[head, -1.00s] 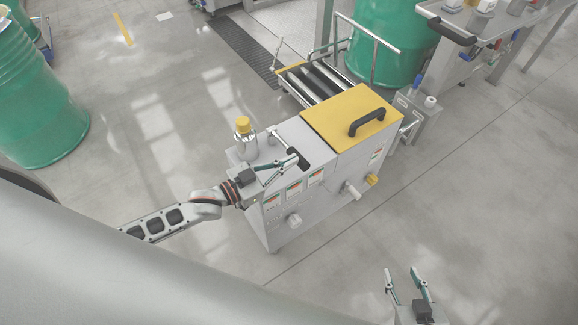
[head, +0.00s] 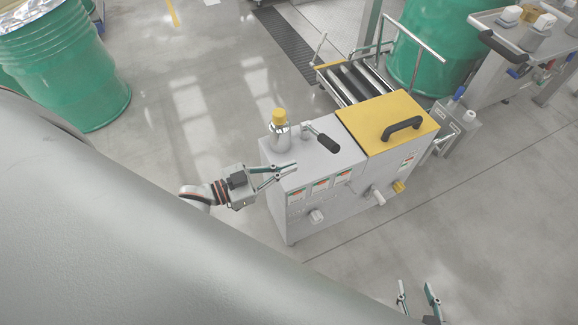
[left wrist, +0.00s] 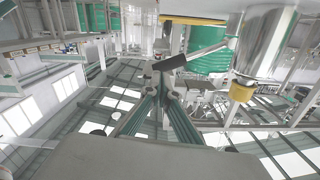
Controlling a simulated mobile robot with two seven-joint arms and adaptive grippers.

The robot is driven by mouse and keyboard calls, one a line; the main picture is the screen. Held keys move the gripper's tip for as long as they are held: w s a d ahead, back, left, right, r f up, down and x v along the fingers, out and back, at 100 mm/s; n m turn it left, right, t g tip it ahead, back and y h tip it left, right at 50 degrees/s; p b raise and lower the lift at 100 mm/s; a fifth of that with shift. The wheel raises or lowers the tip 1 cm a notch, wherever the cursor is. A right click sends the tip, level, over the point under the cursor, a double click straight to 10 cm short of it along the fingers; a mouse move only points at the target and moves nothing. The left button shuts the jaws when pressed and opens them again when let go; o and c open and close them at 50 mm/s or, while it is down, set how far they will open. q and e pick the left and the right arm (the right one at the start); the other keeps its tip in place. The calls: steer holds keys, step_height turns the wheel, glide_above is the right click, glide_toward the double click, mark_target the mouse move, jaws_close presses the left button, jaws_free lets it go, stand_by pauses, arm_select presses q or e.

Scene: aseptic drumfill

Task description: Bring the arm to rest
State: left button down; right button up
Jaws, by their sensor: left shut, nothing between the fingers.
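My left gripper (head: 293,167) is shut and empty at the near left edge of the grey cabinet's top (head: 345,165). In the left wrist view its fingertips (left wrist: 167,88) meet below the lever's black handle (left wrist: 169,62). The lever (head: 322,138) lies across the cabinet top, and the gripper appears clear of it in the head view. My right gripper (head: 418,298) shows at the bottom edge, fingers apart and nothing seen between them.
A metal bottle with a yellow cap (head: 279,117) stands on the cabinet beside the lever. The cabinet has a yellow lid (head: 385,115) with a black handle. Green drums (head: 70,70) stand at the back left and behind a roller conveyor (head: 355,82).

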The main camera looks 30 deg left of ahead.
stand_by(0.6)
arm_select(q)
steer(key=s+d+f+n+g+y, duration=0.2)
steer(key=s+f+n+y, duration=0.3)
steer(key=s+f+y, duration=0.3)
steer(key=s+f+g, duration=0.1)
steer(key=s+f, duration=0.2)
steer(key=s, duration=0.1)
steer(key=shift+f+g+p, duration=0.2)
steer(key=shift+g+p, duration=0.1)
steer(key=shift+p, duration=0.1)
steer(key=shift+w, duration=0.1)
